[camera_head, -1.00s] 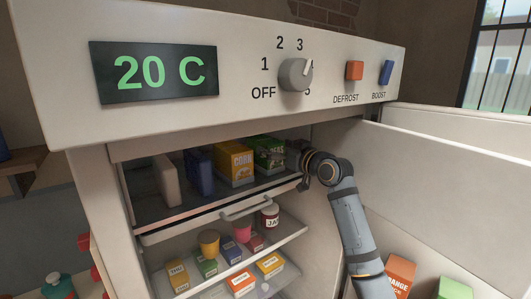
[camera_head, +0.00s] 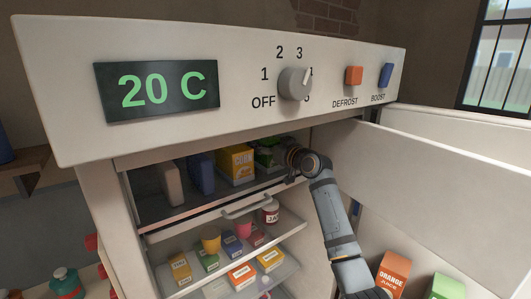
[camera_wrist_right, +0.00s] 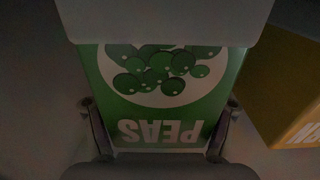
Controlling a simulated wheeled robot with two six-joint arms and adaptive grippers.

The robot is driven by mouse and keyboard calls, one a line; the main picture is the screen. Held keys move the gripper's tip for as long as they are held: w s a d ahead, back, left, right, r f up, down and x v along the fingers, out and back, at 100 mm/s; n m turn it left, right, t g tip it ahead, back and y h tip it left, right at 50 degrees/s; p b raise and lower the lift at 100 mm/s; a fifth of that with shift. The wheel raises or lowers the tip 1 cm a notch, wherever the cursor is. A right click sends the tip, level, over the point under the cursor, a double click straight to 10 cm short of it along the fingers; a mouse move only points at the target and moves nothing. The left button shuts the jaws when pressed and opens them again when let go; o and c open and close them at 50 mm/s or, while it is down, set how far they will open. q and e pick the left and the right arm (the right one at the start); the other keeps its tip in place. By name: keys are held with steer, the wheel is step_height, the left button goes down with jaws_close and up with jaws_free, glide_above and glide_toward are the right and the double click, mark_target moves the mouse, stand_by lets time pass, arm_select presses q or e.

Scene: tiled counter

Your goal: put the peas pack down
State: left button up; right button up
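The green peas pack (camera_head: 265,153) is in the upper compartment of the fridge, at its right end, beside the yellow corn pack (camera_head: 236,162). My right gripper (camera_head: 290,160) reaches in from the right and partly hides it. In the right wrist view, the peas pack (camera_wrist_right: 160,98) shows upside down, its sides flush between the two fingers, so the gripper looks shut on it. The corn pack (camera_wrist_right: 287,95) stands close by on the right there. Whether the peas pack's underside touches the shelf is hidden. My left gripper is not in view.
Blue (camera_head: 201,174) and pale (camera_head: 169,184) packs stand left in the upper compartment. A tray with a handle (camera_head: 245,205) lies below, then lower shelves with jars and small boxes. The open door (camera_head: 450,175) is on the right, holding an orange juice carton (camera_head: 392,272).

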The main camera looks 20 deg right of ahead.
steer(key=c, duration=1)
steer(key=shift+r, duration=0.15)
